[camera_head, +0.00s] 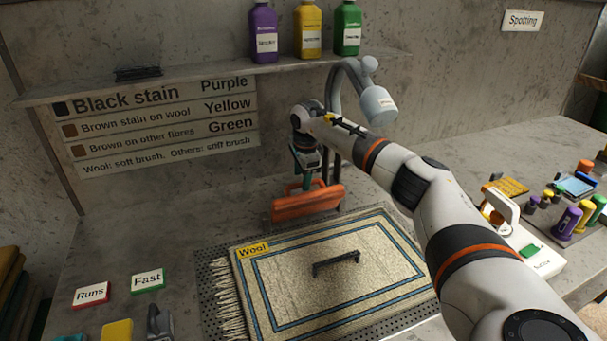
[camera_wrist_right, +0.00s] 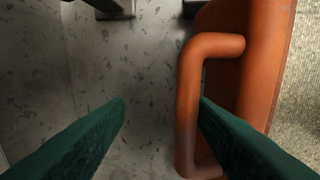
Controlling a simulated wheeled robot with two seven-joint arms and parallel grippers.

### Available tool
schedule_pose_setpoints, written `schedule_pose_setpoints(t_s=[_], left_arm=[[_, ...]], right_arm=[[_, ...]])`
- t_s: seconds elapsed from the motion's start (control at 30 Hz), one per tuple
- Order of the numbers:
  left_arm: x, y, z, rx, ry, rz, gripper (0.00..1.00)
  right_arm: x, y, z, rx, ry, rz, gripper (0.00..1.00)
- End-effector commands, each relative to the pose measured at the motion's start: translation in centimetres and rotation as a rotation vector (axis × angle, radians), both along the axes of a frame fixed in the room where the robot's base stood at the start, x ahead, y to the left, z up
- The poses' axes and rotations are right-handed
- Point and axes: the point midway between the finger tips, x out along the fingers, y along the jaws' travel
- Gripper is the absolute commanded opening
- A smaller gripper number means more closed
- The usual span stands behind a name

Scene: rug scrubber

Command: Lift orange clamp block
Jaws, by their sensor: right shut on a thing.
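The orange clamp block (camera_head: 308,203) is at the back edge of the cream rug (camera_head: 235,275), below the shelf. A looped handle rises from it; the loop also shows in the right wrist view (camera_wrist_right: 188,110). My right gripper (camera_head: 306,178) reaches down onto this handle from above. Its green fingers (camera_wrist_right: 162,101) stand on both sides of the handle bar, the right one passing inside the loop, and it is shut on the handle. I cannot tell whether the block touches the surface below. My left gripper is not in view.
A dark handle-like piece (camera_head: 336,263) lies on the rug. A shelf (camera_head: 200,84) with purple, yellow and green bottles hangs behind. A grey nozzle (camera_head: 379,104) stands close to my right arm. Small bottles (camera_head: 567,222) stand at right; Runs (camera_head: 92,293) and Fast (camera_head: 147,281) blocks at left.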

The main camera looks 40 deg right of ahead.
Motion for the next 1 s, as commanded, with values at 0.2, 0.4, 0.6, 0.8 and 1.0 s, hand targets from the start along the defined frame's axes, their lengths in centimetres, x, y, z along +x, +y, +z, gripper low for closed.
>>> schedule_pose_setpoints(t_s=[0.2, 0.4, 0.6, 0.8, 1.0], left_arm=[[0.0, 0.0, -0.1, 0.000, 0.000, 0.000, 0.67], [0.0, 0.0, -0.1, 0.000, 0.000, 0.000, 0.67], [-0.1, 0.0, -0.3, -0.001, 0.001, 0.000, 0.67], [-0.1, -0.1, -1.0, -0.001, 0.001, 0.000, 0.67], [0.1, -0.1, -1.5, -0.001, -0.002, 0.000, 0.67]], right_arm=[[0.2, 0.1, -0.3, -0.003, -0.009, 0.001, 0.36], [0.2, 0.1, -0.3, -0.003, -0.008, 0.002, 0.36], [0.0, 0.2, 0.7, -0.003, -0.012, 0.002, 0.36], [-0.8, 0.4, 4.9, -0.002, -0.026, 0.002, 0.36], [-2.0, 0.8, 9.0, -0.003, -0.020, 0.002, 0.36]])
